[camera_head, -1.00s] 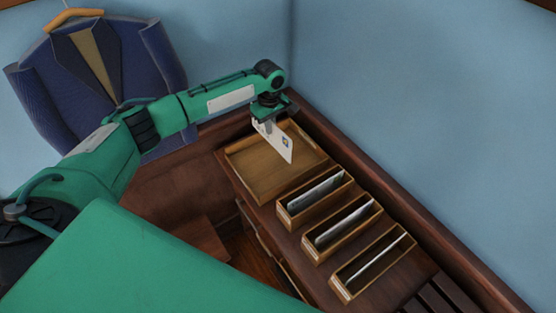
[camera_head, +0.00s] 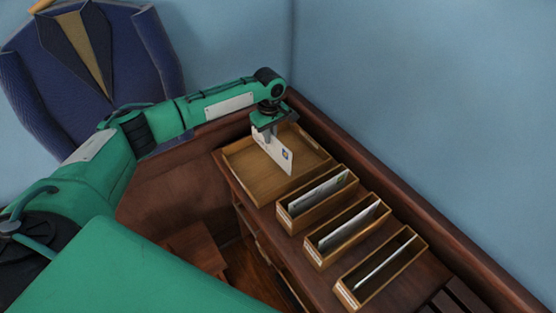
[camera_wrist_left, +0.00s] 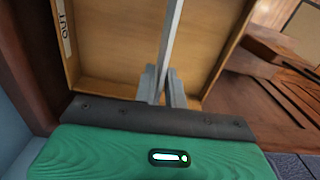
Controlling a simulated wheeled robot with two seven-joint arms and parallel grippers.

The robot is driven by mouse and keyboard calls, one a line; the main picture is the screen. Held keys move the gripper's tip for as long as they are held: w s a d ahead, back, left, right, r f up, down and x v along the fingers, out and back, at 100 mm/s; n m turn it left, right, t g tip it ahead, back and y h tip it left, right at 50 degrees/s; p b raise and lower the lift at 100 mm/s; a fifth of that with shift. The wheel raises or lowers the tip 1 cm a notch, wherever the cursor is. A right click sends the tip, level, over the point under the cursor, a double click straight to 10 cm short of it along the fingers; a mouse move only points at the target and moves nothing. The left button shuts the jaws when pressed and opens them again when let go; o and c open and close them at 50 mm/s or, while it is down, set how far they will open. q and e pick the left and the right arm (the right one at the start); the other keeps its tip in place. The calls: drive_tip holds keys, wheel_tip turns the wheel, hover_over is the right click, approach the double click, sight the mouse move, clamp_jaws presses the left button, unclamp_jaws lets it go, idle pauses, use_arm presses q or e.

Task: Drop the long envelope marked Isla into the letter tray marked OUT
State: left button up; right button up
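A white envelope (camera_head: 276,153) with a small stamp is gripped by my left gripper (camera_head: 267,133) and hangs upright over the wooden letter tray (camera_head: 260,187). In the left wrist view the envelope (camera_wrist_left: 174,30) shows edge-on between the fingers of my left gripper (camera_wrist_left: 162,90), which are shut on it. The tray's rim there bears a label reading OUT (camera_wrist_left: 64,28). The name on the envelope is too small to read. I cannot tell whether its lower edge touches the tray floor. My right gripper is out of view.
Three narrow wooden boxes holding upright envelopes stand in a row beside the tray: a near-tray one (camera_head: 316,200), a middle one (camera_head: 347,231) and a far one (camera_head: 382,271). A blue wall is behind. A blue jacket (camera_head: 92,65) hangs at left.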

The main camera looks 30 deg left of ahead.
use_arm(q)
drive_tip(key=shift+o, duration=1.2)
drive_tip(key=shift+r, duration=0.1)
wheel_tip(320, 180, up, 14)
drive_tip(key=b, duration=0.2)
drive_tip(key=shift+f+b, duration=0.2)
drive_tip(key=shift+b, duration=0.2)
